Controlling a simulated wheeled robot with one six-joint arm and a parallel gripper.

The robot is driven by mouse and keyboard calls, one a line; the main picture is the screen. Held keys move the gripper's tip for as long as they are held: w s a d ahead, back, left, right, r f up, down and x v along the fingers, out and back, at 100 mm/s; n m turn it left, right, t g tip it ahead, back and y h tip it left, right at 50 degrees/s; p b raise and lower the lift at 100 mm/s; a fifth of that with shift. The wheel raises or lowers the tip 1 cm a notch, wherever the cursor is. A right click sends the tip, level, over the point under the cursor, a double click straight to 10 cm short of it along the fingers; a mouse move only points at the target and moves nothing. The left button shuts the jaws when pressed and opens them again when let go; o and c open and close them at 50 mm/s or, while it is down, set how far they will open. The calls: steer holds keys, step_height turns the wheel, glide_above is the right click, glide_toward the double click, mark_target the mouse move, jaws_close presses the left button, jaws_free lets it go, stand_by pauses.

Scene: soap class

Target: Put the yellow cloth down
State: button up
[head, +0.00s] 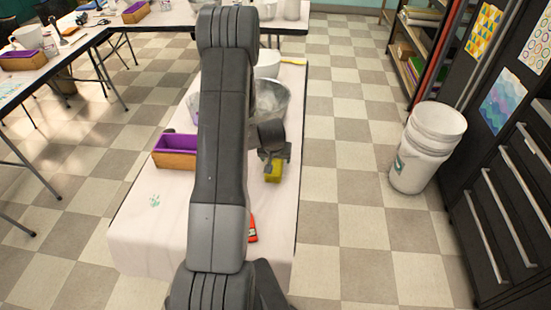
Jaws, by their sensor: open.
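My gripper (276,160) is above the right side of the near table and points down. Its jaws are open. A small yellow thing (273,174), which looks like the yellow cloth, is directly under the fingertips at the table top. I cannot tell whether the fingers touch it. My arm hides the middle of the table and part of what lies there.
A metal bowl (272,100) stands just behind the gripper. A wooden box with purple lining (175,151) is on the left. A red item (252,229) lies near the front, partly hidden. The table's right edge is close. White buckets (427,147) stand on the floor.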

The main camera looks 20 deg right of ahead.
steer(key=v, duration=1.1)
steer(key=b+x, duration=0.1)
steer(key=x, duration=1.1)
steer(key=shift+w+f, duration=0.1)
steer(key=shift+f, duration=0.2)
steer(key=shift+r, duration=0.25)
